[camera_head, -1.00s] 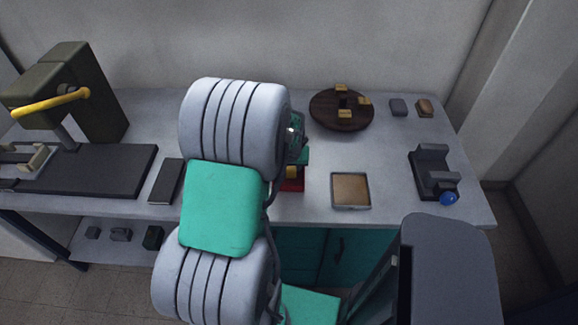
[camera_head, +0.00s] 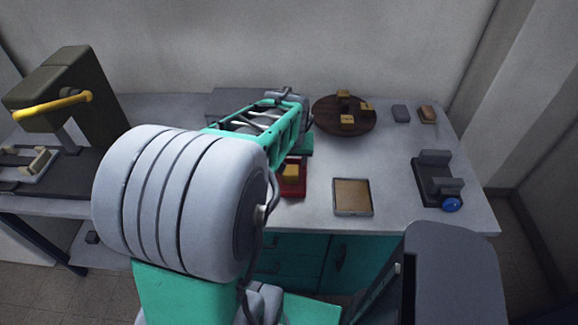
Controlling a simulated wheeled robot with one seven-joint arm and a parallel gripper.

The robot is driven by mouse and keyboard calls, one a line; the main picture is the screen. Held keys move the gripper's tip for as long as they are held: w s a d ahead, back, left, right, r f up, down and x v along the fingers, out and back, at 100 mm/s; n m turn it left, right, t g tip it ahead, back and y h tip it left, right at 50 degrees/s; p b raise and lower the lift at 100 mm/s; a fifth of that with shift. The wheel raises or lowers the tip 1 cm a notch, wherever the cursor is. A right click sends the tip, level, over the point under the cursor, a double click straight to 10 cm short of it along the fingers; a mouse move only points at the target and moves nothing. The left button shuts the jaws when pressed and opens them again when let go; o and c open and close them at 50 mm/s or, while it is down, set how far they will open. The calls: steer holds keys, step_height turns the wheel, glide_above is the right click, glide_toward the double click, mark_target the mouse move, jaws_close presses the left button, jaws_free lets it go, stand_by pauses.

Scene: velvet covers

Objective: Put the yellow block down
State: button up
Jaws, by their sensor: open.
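A yellow block (camera_head: 291,172) sits on a red tray (camera_head: 292,190) near the front middle of the bench. My arm comes up from the bottom and reaches over the bench toward this tray. My gripper (camera_head: 304,145) shows only in part, as a teal piece just behind the block; the arm hides the rest. It is open, and the block seems to rest on the tray apart from it, though the fingertips cannot be seen clearly.
A round dark wooden board (camera_head: 325,127) holds several yellow blocks at the back. A shallow cork-bottomed tray (camera_head: 352,197) lies right of the red tray. A dark fixture with a blue knob (camera_head: 452,205) stands at right. A green press (camera_head: 75,85) stands at left.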

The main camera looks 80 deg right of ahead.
steer(key=w+a+r+n+t+y, duration=0.1)
steer(key=w+a+r+n, duration=0.15)
steer(key=w+a, duration=0.6)
steer(key=w+a+r+n+t, duration=0.1)
steer(key=w+a+n, duration=0.4)
steer(key=w, duration=0.7)
steer(key=w+a+r+n+y, duration=0.1)
steer(key=a+n, duration=0.3)
steer(key=a, duration=1.1)
steer(key=w+a+r+n+y, duration=0.1)
steer(key=w+a+n+y, duration=0.1)
steer(key=a, duration=1.3)
steer(key=shift+w+r+n, duration=0.15)
steer(key=shift+w+n, duration=0.65)
steer(key=shift+n, duration=0.25)
